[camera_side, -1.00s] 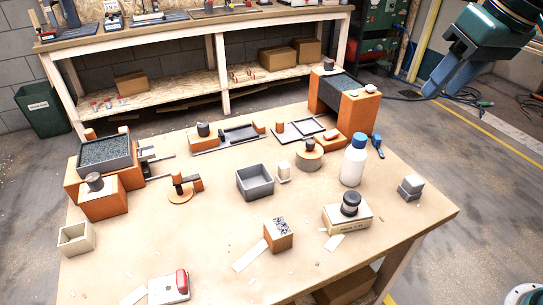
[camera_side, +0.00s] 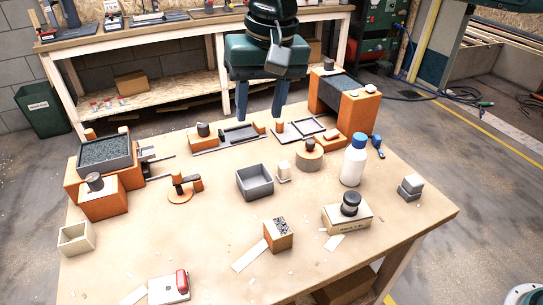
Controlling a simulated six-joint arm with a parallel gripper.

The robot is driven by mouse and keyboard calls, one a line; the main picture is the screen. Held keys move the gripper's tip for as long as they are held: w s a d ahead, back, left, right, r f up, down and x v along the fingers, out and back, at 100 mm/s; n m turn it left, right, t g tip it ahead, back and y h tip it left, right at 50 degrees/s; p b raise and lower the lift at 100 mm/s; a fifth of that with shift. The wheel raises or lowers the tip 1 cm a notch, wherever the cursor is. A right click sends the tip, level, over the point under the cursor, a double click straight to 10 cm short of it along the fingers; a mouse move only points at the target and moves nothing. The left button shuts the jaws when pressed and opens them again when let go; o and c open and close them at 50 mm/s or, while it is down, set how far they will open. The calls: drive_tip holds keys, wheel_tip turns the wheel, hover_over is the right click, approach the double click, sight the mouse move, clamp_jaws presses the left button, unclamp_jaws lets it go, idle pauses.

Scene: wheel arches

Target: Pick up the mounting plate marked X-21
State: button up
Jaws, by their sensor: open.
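My gripper (camera_side: 259,114) is open and empty, its two blue-grey fingers pointing down at the back edge of the worktable, in front of the rear bench. A beige block (camera_side: 345,221) at the front right has dark lettering too small to read surely, with a dark round knob (camera_side: 350,203) on top. A flat pale plate (camera_side: 160,290) with a red piece (camera_side: 182,281) lies at the front left. I cannot read X-21 on any part, so I cannot tell which is the named plate. My gripper touches none of these.
A white bottle with a blue cap (camera_side: 352,165) stands upright at the right of the worktable (camera_side: 215,240). A grey open box (camera_side: 255,184) sits mid-table. Orange blocks with a gravel tray (camera_side: 105,153) stand left; an orange arch (camera_side: 355,113) stands back right. Front centre has free room.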

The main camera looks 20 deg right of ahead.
drive_tip(key=a+f, duration=0.8)
drive_tip(key=a, duration=0.4)
drive_tip(key=g+h, duration=0.1)
hover_over(180, 281)
wheel_tip(180, 281, down, 9)
drive_tip(key=shift+f, duration=0.2)
drive_tip(key=shift+f, duration=0.1)
drive_tip(key=shift+d+f, duration=0.1)
drive_tip(key=shift+f, duration=4.1)
drive_tip(key=shift+f, duration=0.15)
drive_tip(key=shift+f, duration=2.45)
drive_tip(key=shift+c, duration=0.4)
clamp_jaws()
